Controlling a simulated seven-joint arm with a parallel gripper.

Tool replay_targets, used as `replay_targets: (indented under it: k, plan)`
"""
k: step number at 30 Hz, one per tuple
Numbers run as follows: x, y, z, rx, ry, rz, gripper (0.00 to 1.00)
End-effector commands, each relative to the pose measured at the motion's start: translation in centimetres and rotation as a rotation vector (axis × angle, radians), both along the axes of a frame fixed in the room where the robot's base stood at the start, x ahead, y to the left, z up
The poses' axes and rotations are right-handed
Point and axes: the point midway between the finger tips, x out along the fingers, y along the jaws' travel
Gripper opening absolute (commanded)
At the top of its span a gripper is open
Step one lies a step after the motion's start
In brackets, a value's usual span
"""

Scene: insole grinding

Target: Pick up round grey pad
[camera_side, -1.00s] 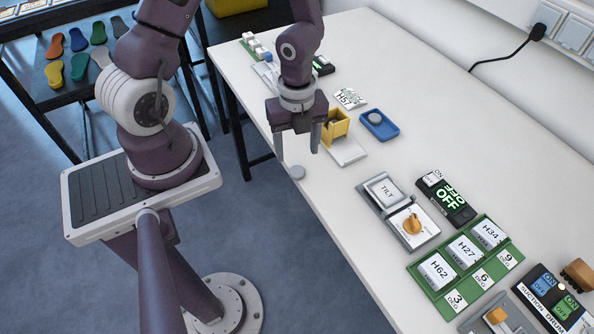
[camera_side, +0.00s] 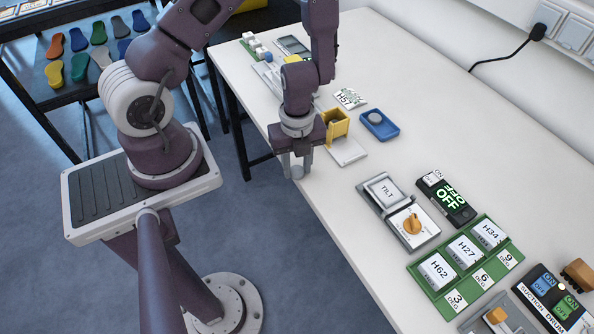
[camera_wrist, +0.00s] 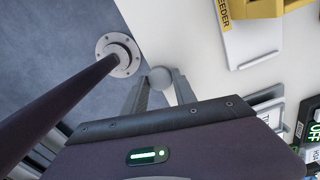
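The round grey pad (camera_side: 297,172) is at the left edge of the white table, below the yellow feeder. My gripper (camera_side: 297,171) points down over that edge, its two fingers one on each side of the pad. In the wrist view the pad (camera_wrist: 160,77) sits between the fingertips (camera_wrist: 160,80), which appear to touch its sides. The gripper looks shut on it. I cannot see any clear gap between the pad and the table. A second round grey pad (camera_side: 375,117) lies in a blue tray (camera_side: 388,132).
The yellow feeder (camera_side: 337,123) with its white plate (camera_side: 347,151) stands close to the right of my gripper. The tilt panel (camera_side: 383,191), an orange knob (camera_side: 412,223) and a green rack (camera_side: 430,285) are further right.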

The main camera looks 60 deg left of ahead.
Motion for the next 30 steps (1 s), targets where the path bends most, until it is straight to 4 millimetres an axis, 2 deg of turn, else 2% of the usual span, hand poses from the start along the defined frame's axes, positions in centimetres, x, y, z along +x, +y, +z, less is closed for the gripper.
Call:
replay_targets:
  k: [1, 2, 3, 13, 17, 22, 30]
  plan:
    - [0.0, 0.0, 0.0, 0.0, 0.0, 0.0, 0.06]
    - [0.0, 0.0, 0.0, 0.0, 0.0, 0.0, 0.01]
    - [0.0, 0.0, 0.0, 0.0, 0.0, 0.0, 0.0]
    - [0.0, 0.0, 0.1, 0.001, 0.0, 0.0, 0.0]
    - [-0.1, 0.1, 0.7, 0.005, 0.002, 0.001, 0.0]
    - [0.1, 0.1, 2.6, 0.002, -0.004, 0.004, 0.0]
    - [0.1, 0.1, 8.6, 0.001, -0.005, 0.008, 0.0]
